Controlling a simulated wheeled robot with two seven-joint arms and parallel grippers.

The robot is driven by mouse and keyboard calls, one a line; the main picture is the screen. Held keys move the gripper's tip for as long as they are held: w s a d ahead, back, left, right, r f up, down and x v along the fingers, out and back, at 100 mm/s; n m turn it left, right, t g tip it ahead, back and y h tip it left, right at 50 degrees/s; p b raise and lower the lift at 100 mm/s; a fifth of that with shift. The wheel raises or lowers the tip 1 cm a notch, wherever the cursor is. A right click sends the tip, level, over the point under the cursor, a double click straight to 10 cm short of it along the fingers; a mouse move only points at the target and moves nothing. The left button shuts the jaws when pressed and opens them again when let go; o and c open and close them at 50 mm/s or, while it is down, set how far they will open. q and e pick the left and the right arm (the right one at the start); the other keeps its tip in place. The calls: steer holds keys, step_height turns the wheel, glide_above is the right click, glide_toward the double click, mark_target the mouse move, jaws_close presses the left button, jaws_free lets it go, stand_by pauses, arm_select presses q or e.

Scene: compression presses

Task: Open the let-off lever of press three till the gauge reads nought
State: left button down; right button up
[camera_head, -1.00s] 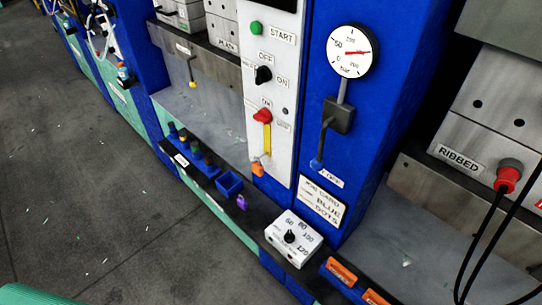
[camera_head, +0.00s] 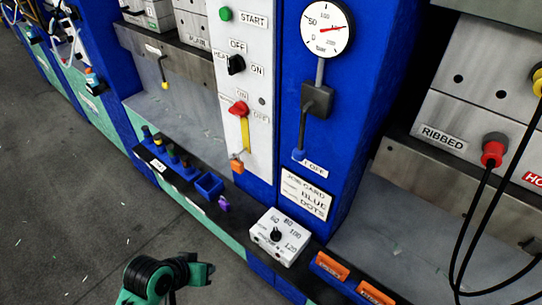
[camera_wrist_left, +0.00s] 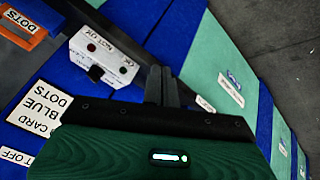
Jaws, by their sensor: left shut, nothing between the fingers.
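The pressure gauge (camera_head: 327,28) on the blue press column has a white round face. Its red needle points right and slightly up, well away from 0. Below it, a pipe runs down to a dark grey valve block (camera_head: 317,98). The let-off lever (camera_head: 301,130) hangs down from the block to a blue knob (camera_head: 299,155) beside a label ending in OFF. My left gripper (camera_wrist_left: 162,86) is shut and empty in the left wrist view, its fingers apart from the lever. My green and black left arm shows at the bottom of the head view. My right gripper is out of view.
A white control panel with a red lever (camera_head: 238,108) stands left of the column. A job card (camera_head: 306,194), a white dial box (camera_head: 281,236) and a small blue bin (camera_head: 209,186) are below. Black cables (camera_head: 466,240) hang at the right. The floor at left is clear.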

arm_select(q)
steer(key=w+d+r+n+h, duration=0.1)
steer(key=w+r+h, duration=0.3)
steer(key=r, duration=0.6)
steer(key=w+d+r+n+h, duration=0.2)
steer(key=w+r+h, duration=0.2)
steer(key=r, duration=0.7)
steer(key=w+d+r+n+h, duration=0.1)
steer(key=w+r+h, duration=0.3)
steer(key=r, duration=0.6)
steer(key=shift+w+d+r+n+t+h, duration=0.15)
steer(key=shift+d+r+n+t+h, duration=0.1)
steer(key=shift+r+n+t+h, duration=0.2)
steer(key=shift+f, duration=0.1)
steer(key=p, duration=0.6)
glide_toward(303, 134)
steer(key=w+d+f, duration=0.2)
steer(key=w+d, duration=0.2)
steer(key=d, duration=0.1)
steer(key=shift+s+d+p, duration=0.1)
steer(key=shift+p, duration=0.2)
